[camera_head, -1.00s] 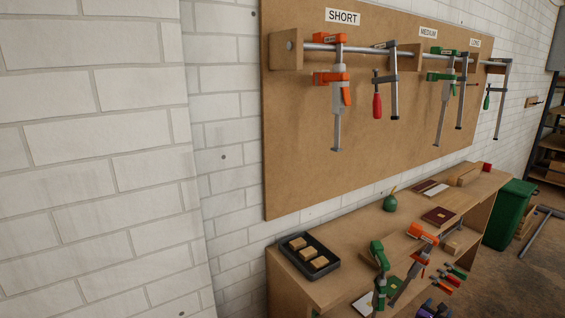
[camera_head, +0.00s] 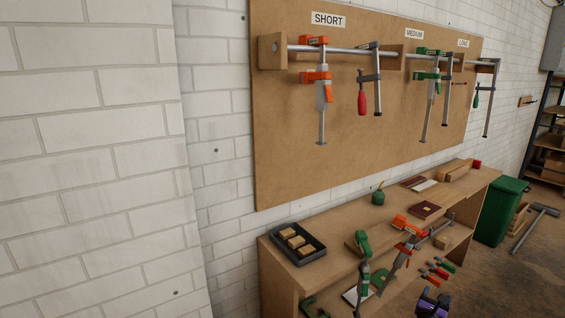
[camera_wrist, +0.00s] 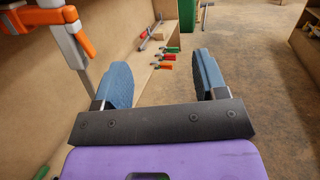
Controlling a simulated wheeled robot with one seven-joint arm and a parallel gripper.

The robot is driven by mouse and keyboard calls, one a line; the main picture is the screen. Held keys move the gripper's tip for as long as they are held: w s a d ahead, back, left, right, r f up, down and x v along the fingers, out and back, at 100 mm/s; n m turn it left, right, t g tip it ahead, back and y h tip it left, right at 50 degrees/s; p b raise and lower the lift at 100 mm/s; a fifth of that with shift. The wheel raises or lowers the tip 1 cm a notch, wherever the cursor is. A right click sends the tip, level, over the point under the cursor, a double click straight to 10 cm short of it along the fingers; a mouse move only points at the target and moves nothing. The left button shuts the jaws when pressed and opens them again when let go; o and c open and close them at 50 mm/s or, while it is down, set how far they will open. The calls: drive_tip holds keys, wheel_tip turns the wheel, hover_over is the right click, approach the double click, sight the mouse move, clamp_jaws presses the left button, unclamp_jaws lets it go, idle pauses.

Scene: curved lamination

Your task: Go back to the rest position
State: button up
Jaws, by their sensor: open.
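My gripper (camera_wrist: 162,72) is open and empty in the wrist view. Its two blue-padded fingers stand wide apart, with bare floor and a bench panel beyond them. In the head view a purple and dark part of my arm (camera_head: 432,302) shows at the bottom edge, in front of the bench; the fingertips cannot be made out there. A green clamp (camera_head: 362,246) and an orange clamp (camera_head: 406,224) stand at the front of the workbench (camera_head: 330,262), apart from my gripper as far as I can see.
An orange clamp (camera_wrist: 66,30) is close at upper left in the wrist view. Several small clamps with red and green handles (camera_wrist: 168,58) lie beyond the fingers. A black tray (camera_head: 305,258) holds wood blocks. A green bin (camera_head: 500,212) stands right. The floor (camera_wrist: 250,80) at right is open.

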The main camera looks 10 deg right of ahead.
drive_tip(key=w+a+r+n+t+y, duration=0.4)
drive_tip(key=a+r+n+t+y, duration=0.25)
drive_tip(key=r+n+y, duration=0.35)
drive_tip(key=w+a+r+n+t+y, duration=0.55)
drive_tip(key=a+r+y, duration=0.2)
drive_tip(key=r, duration=0.45)
drive_tip(key=s+a+r+n+g+y, duration=0.3)
drive_tip(key=a+r+n+g+y, duration=0.4)
drive_tip(key=a+n+g+y, duration=0.15)
drive_tip(key=s+a+r+n+g+y, duration=0.2)
drive_tip(key=a+r+n+g+y, duration=0.5)
drive_tip(key=a+n+g, duration=0.15)
drive_tip(key=s+a+r+n+g+h, duration=0.4)
drive_tip(key=s+a+r+n+h, duration=0.15)
drive_tip(key=s, duration=0.25)
drive_tip(key=s+a+r+n+g+h, duration=0.4)
drive_tip(key=s+r, duration=0.2)
drive_tip(key=s, duration=0.3)
drive_tip(key=s+d+r+n+t+h, duration=0.2)
drive_tip(key=s+r+t+h, duration=0.1)
drive_tip(key=s, duration=0.6)
drive_tip(key=s+d+r+n+t+h, duration=0.1)
drive_tip(key=s+d+r+t+h, duration=0.1)
drive_tip(key=s+r+h, duration=0.3)
drive_tip(key=s+d+r, duration=0.1)
drive_tip(key=s+r, duration=0.1)
drive_tip(key=s, duration=0.2)
drive_tip(key=shift+s+d+r+n+t+h, duration=0.2)
drive_tip(key=shift+n+t+h, duration=0.15)
drive_tip(key=shift+n+t, duration=0.05)
